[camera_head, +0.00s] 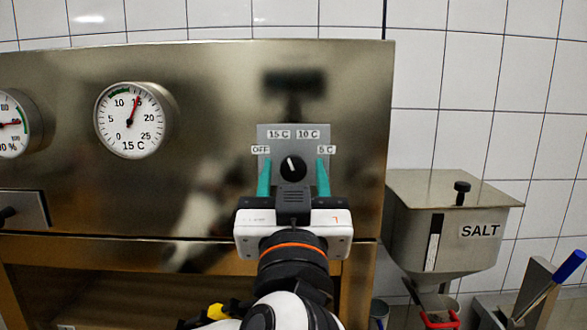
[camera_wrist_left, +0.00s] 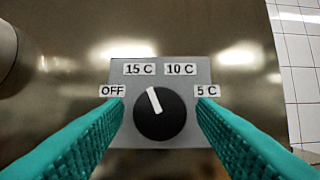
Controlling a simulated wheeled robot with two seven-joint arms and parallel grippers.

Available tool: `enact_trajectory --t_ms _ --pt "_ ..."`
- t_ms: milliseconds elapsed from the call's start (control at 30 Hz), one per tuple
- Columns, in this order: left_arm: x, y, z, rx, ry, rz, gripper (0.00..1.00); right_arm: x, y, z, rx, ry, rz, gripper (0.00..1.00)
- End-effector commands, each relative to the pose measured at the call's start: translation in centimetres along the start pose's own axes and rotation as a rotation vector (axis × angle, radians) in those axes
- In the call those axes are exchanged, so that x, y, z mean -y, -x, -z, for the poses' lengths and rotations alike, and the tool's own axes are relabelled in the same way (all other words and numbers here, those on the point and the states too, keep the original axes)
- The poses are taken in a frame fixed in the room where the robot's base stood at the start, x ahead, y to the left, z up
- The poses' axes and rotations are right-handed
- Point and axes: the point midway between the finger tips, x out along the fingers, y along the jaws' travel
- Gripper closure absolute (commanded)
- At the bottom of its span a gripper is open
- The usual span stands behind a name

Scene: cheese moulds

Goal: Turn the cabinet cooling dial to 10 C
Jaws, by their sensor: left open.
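The cooling dial is a round black knob (camera_head: 293,169) with a white pointer line, on a grey plate (camera_head: 265,132) on the steel cabinet front. It also shows in the left wrist view (camera_wrist_left: 160,120). Labels OFF, 15 C (camera_wrist_left: 138,69), 10 C (camera_wrist_left: 180,69) and 5 C arc over it. The pointer leans left of straight up, roughly toward 15 C. My left gripper (camera_head: 293,172) is open, its teal fingers on either side of the knob. In the wrist view, gaps show between fingers and knob. My right gripper is not in view.
A thermometer gauge (camera_head: 129,121) reading near 15 C and a second gauge (camera_head: 14,124) sit left on the steel panel (camera_head: 215,85). A SALT hopper (camera_head: 450,225) stands to the right, by a blue-handled tool (camera_head: 568,267). White tiles cover the wall.

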Motion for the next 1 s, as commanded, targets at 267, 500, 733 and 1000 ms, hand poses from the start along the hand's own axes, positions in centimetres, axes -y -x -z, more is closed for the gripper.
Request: enact_trajectory --t_ms 267,500,733,1000 --pt "0.0 0.0 0.0 0.000 0.000 0.000 0.66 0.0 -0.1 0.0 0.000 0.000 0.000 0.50" --pt "0.0 0.1 0.0 0.000 -0.001 0.000 0.92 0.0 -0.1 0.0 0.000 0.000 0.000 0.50" --pt "-0.1 0.2 0.3 -0.001 -0.036 0.016 0.92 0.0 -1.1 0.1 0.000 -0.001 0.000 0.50" --pt "-0.2 0.2 0.3 -0.001 -0.187 0.079 0.92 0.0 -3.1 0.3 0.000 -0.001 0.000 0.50"
